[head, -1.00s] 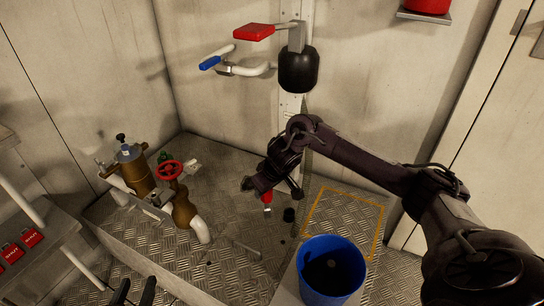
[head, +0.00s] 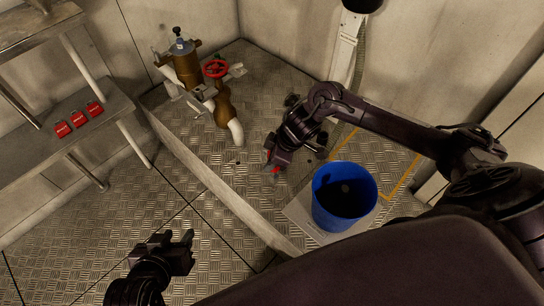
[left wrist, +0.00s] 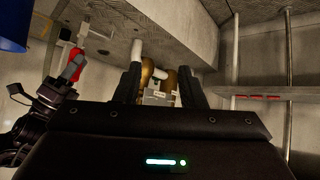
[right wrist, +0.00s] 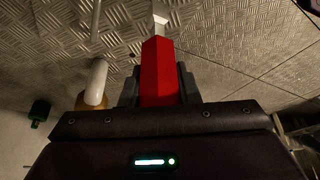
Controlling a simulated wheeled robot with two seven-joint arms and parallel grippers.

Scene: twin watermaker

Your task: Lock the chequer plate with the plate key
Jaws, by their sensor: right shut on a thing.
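The plate key shows a red handle and a pale metal tip in the right wrist view (right wrist: 160,70). My right gripper (head: 272,163) is shut on its handle. The key's red also shows in the head view (head: 275,170) and in the left wrist view (left wrist: 75,65). It is above the chequer plate (head: 200,165) of the raised plinth, between the brown valve and the blue bucket; I cannot tell whether its tip touches. The plate's lock is not clear to me. My left gripper (head: 185,248) is open and empty above the lower floor.
A blue bucket (head: 325,205) stands on a pale base right of my right gripper. The brown valve with a red wheel (head: 215,68) stands at the back left. A shelf with several red items (head: 78,120) is at left. A yellow outline (head: 405,178) marks the plinth's right.

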